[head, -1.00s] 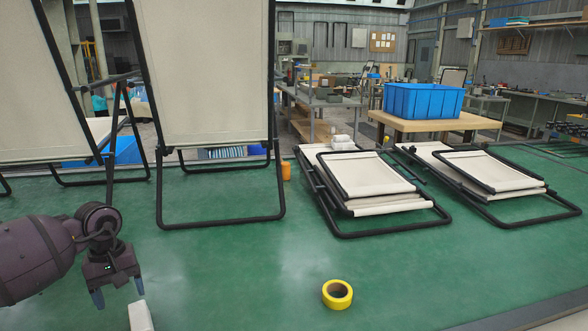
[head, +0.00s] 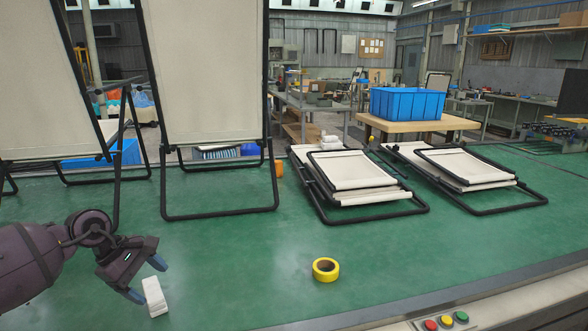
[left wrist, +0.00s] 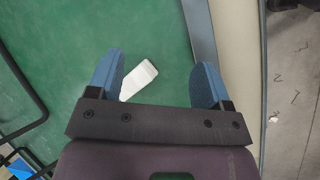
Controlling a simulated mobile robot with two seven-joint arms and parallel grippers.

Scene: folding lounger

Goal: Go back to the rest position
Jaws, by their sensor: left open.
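My left gripper (head: 146,281) is at the lower left of the head view, above the green tabletop. Its two blue fingertips are spread apart with nothing between them. In the left wrist view the open fingers (left wrist: 158,78) show with a white block (left wrist: 138,80) on the table beyond them. My right gripper is not in view.
Folded loungers (head: 358,175) (head: 462,165) lie on the green table (head: 290,235). Upright lounger frames (head: 205,75) stand at the left. A yellow tape roll (head: 325,269) lies near the front. A button panel (head: 446,321) is at the front edge. A blue crate (head: 415,103) stands behind.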

